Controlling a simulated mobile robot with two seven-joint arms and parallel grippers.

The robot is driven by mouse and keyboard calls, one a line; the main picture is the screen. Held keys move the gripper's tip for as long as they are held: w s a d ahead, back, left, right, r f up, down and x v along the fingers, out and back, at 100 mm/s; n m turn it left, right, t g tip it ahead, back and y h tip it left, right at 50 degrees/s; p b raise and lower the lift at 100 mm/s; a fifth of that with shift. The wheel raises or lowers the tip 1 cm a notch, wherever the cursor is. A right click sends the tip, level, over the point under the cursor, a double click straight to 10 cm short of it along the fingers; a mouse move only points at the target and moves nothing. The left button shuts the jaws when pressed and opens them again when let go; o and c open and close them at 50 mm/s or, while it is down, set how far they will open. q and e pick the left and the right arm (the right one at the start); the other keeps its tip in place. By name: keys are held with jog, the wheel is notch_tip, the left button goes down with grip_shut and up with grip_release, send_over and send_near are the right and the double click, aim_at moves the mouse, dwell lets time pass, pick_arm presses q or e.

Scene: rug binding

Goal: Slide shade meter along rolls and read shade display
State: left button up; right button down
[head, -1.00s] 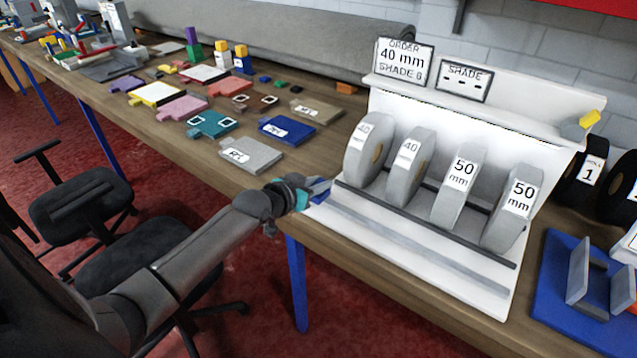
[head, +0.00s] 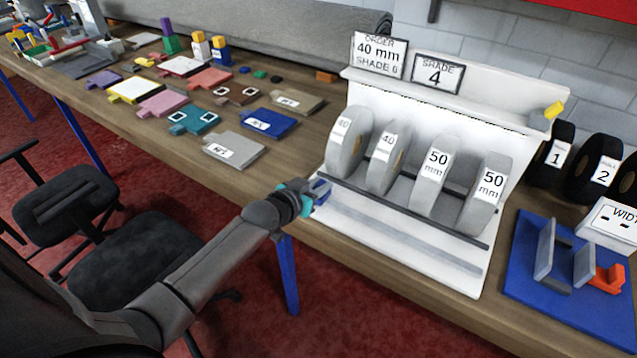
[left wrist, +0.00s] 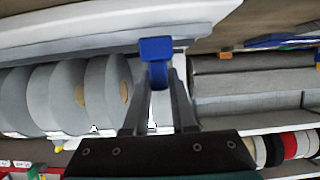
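My left gripper (head: 318,190) is at the left end of the white rack (head: 400,245), by its front rail. In the left wrist view the fingers (left wrist: 160,100) close around the stem of a blue piece (left wrist: 156,48), apparently the shade meter. Several grey rolls stand in the rack: two labelled 40 (head: 348,140) (head: 384,158) at left, two labelled 50 mm (head: 434,175) (head: 482,195) at right. The leftmost roll is nearest the gripper. The order sign (head: 378,55) reads 40 mm, shade 6. My right gripper is out of view.
A blue base with grey uprights (head: 570,270) and an orange part lies right of the rack. Black numbered rolls (head: 595,170) and a white width box (head: 615,222) stand behind it. Coloured sample pieces (head: 235,148) cover the bench at left. A chair (head: 120,250) stands in front.

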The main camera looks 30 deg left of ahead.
pick_arm(q)
jog(key=o, duration=0.4)
jog(key=p+v, duration=0.3)
jog(key=v, duration=1.2)
jog(key=shift+s, duration=0.1)
jog(key=s+f+g+y+b, duration=0.1)
jog(key=s+f+g+b, duration=0.35)
jog(key=f, duration=1.15)
jog(key=s+f+g+y+b, duration=0.15)
jog(key=s+f, duration=0.55)
jog(key=f, duration=0.8)
jog(key=s+d+f+m+g+b, duration=0.1)
jog(key=s+d+f+g+b, duration=0.1)
jog(key=s+f, duration=0.7)
jog(key=s+d+f+g+h+b, duration=0.1)
jog(key=s+d+f+g, duration=0.3)
jog(key=s, duration=0.9)
jog(key=d+f+b, duration=0.1)
jog(key=d+f, duration=0.2)
jog(key=f, duration=0.2)
jog(key=shift+s+f+m, duration=0.3)
jog(key=shift+f+m, duration=0.05)
jog(key=shift+m, duration=0.05)
